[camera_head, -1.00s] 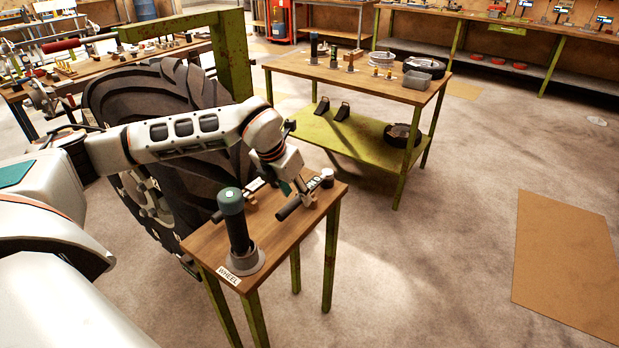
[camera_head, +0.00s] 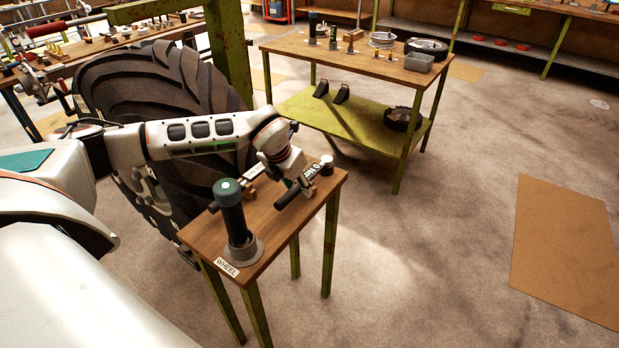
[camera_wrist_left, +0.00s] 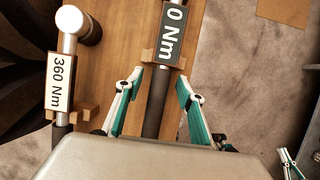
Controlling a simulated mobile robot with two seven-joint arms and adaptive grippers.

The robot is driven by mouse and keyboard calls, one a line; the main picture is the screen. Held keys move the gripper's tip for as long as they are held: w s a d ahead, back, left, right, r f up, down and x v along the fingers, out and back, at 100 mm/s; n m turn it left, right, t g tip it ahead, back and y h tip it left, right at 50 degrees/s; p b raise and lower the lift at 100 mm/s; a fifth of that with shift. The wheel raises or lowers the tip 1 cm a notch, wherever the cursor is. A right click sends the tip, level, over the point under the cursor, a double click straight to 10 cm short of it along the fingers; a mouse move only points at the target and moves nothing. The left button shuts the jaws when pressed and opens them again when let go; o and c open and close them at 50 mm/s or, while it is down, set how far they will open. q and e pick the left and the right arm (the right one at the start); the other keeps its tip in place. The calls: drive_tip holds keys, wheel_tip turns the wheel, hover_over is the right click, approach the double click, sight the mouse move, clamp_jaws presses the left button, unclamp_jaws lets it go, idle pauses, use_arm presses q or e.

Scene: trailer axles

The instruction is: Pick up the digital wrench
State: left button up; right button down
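The digital wrench (camera_head: 287,196), with a dark handle and a black display reading "0 Nm", lies in a wooden rest on the small wheel table (camera_head: 277,228). In the left wrist view its display (camera_wrist_left: 171,32) is at the top and its handle runs down between the fingers. My left gripper (camera_wrist_left: 160,78) is open, one finger on each side of the handle with visible gaps. In the head view my left gripper (camera_head: 298,172) is over the wrench near its display. My right gripper (camera_wrist_left: 300,161) shows only partly, at the lower right edge of the wrist view.
A second wrench with a white "360 Nm" label (camera_wrist_left: 60,82) lies parallel on the left. A dark upright tool with a green top (camera_head: 231,208) stands at the table's near end. A big tyre (camera_head: 165,100) stands behind my arm.

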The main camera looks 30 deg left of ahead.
use_arm(q)
clamp_jaws()
drive_tip(key=shift+w+r, duration=0.1)
